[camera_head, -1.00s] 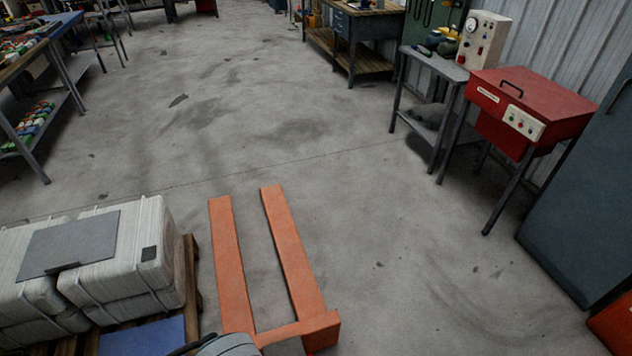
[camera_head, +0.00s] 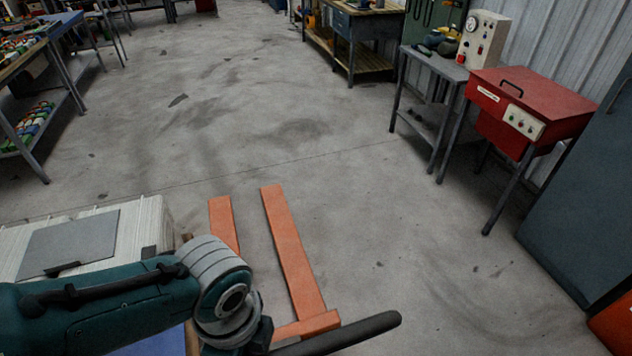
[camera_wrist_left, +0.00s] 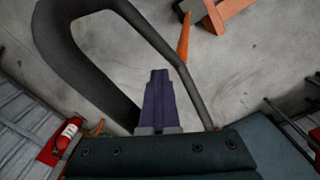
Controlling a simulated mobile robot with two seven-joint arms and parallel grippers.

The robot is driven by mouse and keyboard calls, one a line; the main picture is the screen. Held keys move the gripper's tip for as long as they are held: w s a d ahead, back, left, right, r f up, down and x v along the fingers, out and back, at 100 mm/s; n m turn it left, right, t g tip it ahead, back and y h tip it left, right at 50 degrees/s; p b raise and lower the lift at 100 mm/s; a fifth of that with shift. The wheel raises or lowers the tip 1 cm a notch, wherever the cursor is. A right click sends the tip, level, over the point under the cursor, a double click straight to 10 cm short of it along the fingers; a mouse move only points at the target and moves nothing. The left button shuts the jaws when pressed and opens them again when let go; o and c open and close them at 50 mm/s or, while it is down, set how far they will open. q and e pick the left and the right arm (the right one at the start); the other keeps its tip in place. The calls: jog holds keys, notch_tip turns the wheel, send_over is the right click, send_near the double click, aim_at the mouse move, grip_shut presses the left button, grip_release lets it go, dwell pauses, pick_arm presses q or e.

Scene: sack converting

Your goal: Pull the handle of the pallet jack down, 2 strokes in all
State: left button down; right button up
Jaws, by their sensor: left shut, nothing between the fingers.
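The orange forks of the pallet jack (camera_head: 290,255) lie on the floor at the bottom centre of the head view. The black handle (camera_head: 350,333) shows there as a dark bar at the bottom edge, right of my left arm. In the left wrist view the handle (camera_wrist_left: 92,75) is a large black loop around my left gripper (camera_wrist_left: 159,72). The gripper's fingers are shut with nothing between them and appear inside the loop's outline. I cannot tell whether they touch it. In the head view the fingers cannot be made out. My right gripper is in neither view.
White wrapped sacks (camera_head: 150,226) under a grey sheet (camera_head: 70,246) stand at the left, partly behind my arm. A red machine (camera_head: 545,100) and a grey cabinet (camera_head: 590,205) line the right. The floor beyond the forks is clear.

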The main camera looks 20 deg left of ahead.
pick_arm(q)
jog(key=w+a+r+b, duration=0.1)
jog(key=w+a+b, duration=0.1)
jog(key=w, duration=0.3)
jog(key=shift+w+a+r+b, duration=0.2)
jog(key=shift+a+r+b, duration=0.15)
jog(key=shift+a, duration=0.55)
jog(key=w+a+b, duration=0.4)
jog(key=w+b, duration=0.1)
jog(key=shift+w+r+b, duration=0.35)
jog(key=shift+w+r, duration=0.05)
jog(key=shift+r, duration=0.05)
jog(key=shift+r, duration=0.1)
